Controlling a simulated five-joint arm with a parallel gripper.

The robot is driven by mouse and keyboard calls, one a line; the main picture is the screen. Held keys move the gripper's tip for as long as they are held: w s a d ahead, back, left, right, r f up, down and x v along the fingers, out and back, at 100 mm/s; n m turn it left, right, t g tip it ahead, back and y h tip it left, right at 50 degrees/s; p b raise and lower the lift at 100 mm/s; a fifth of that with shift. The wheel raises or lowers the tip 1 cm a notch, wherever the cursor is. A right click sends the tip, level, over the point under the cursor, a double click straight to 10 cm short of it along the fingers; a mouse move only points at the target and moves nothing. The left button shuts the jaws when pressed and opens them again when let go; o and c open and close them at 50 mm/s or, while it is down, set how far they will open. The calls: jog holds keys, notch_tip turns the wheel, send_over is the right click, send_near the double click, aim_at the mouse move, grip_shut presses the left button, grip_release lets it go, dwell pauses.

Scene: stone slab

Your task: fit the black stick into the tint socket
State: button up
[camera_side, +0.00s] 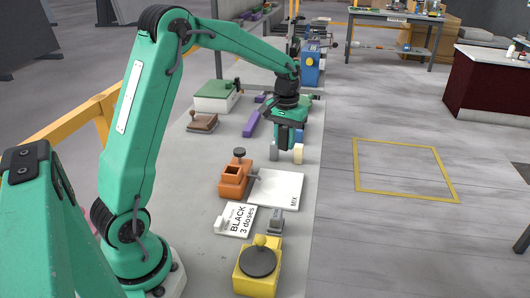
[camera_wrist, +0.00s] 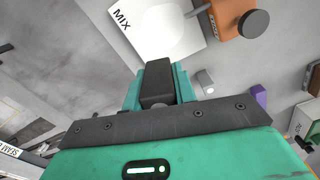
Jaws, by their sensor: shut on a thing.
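My gripper (camera_side: 283,146) is shut on the black stick (camera_wrist: 157,82), a dark, square-ended bar held between the green fingers. In the side view the stick points down near the slab's right edge, behind the white MIX plate (camera_side: 282,190). It looks clear of the plate.
A card reading BLACK 3 doses (camera_side: 238,222), a small grey piece (camera_side: 276,222) and a yellow block with a dark disc (camera_side: 258,268) lie nearer. A pale block (camera_side: 298,153) is close beside my gripper. A brown piece (camera_side: 202,122) and a green-topped box (camera_side: 216,100) stand behind left.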

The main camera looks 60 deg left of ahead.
jog(key=s+d+r+m, duration=0.2)
jog(key=s+d+m, duration=0.1)
jog(key=d, duration=0.3)
jog(key=s+d+r+m, duration=0.2)
jog(key=d+m, duration=0.1)
jog(key=d, duration=0.3)
jog(key=n, duration=0.9)
send_near(211, 174)
jog(key=shift+f, duration=1.3)
jog(key=shift+f, duration=0.1)
jog(key=shift+f, duration=1.75)
jog(key=shift+f, duration=0.15)
jog(key=o, duration=1)
